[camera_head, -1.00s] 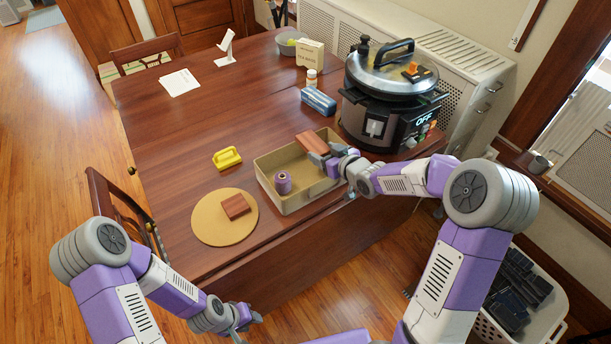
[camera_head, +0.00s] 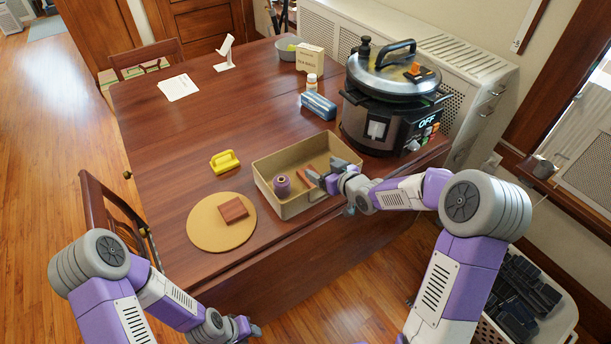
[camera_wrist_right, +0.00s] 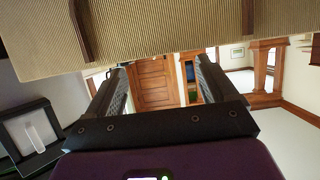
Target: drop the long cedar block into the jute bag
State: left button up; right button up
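The jute bag (camera_head: 290,208) is a tan, open-topped, box-shaped bag near the table's front edge. The long cedar block (camera_head: 308,171), reddish brown, shows inside it, partly hidden by my right gripper. My right gripper (camera_head: 328,173) is open at the bag's right side, its fingers spread over the opening. In the right wrist view its fingers (camera_wrist_right: 160,88) are apart with nothing between them, and the bag's ribbed side (camera_wrist_right: 180,32) fills the top. My left gripper (camera_head: 246,328) hangs low in front of the table, empty as far as I see; its fingers are too small to read.
A purple spool (camera_head: 282,186) stands in the bag. Left of it are a shorter reddish block (camera_head: 233,209) on a round cork mat (camera_head: 205,236) and a yellow brush (camera_head: 224,161). A large cooker (camera_head: 385,115) stands close behind on the right. The table's left middle is clear.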

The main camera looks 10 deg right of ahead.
jog(key=shift+o, duration=0.3)
jog(key=p+v, duration=0.2)
jog(key=v, duration=0.5)
jog(key=shift+s, duration=0.25)
jog(key=shift+d+r, duration=0.1)
jog(key=shift+r, duration=0.05)
jog(key=s+a+f+m+g+p, duration=0.1)
jog(key=s+a+f+m+g, duration=0.2)
jog(key=f, duration=0.5)
jog(key=s+a+f+m+g+p, duration=0.1)
jog(key=s+a+f+g, duration=0.1)
jog(key=s+a+f, duration=0.45)
jog(key=s+a+f+m+g, duration=0.1)
jog(key=s+f+g, duration=0.2)
jog(key=s+f, duration=0.2)
jog(key=s+a+f+m+g, duration=0.1)
jog(key=s+f+g, duration=0.3)
jog(key=s, duration=0.7)
notch_tip(320, 180, down, 2)
jog(key=shift+s+a+f+m+p, duration=0.1)
jog(key=shift+s+a+m+p, duration=0.2)
jog(key=shift+a, duration=0.45)
